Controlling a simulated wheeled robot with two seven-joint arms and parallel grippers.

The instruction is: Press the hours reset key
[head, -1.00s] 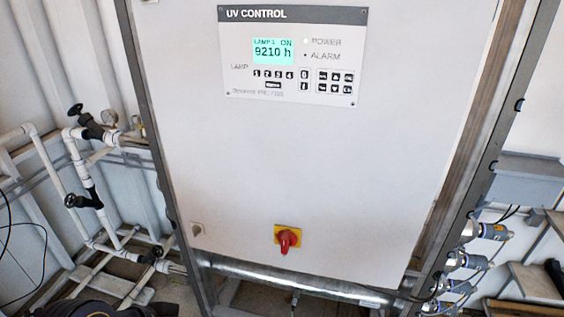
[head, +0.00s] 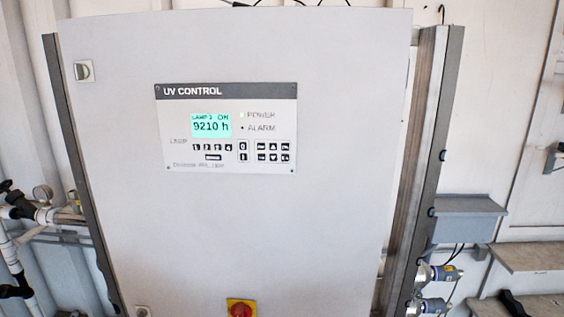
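The UV control panel (head: 227,129) is on the front of a light grey cabinet door, left of the middle of the head view. Its lit display (head: 211,126) reads a lamp line with ON and 9210 h. A row of small dark lamp keys (head: 212,147) sits below the display, with a single wide key (head: 213,157) under the row. A block of several small keys (head: 274,152) is at the panel's lower right. The key labels are too small to read, so I cannot tell which is the hours reset key. Neither gripper is in view.
A red rotary switch on a yellow plate (head: 241,309) is at the door's lower edge in view. A grey box (head: 468,217) and metal fittings (head: 438,274) are at right. The space before the panel looks clear.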

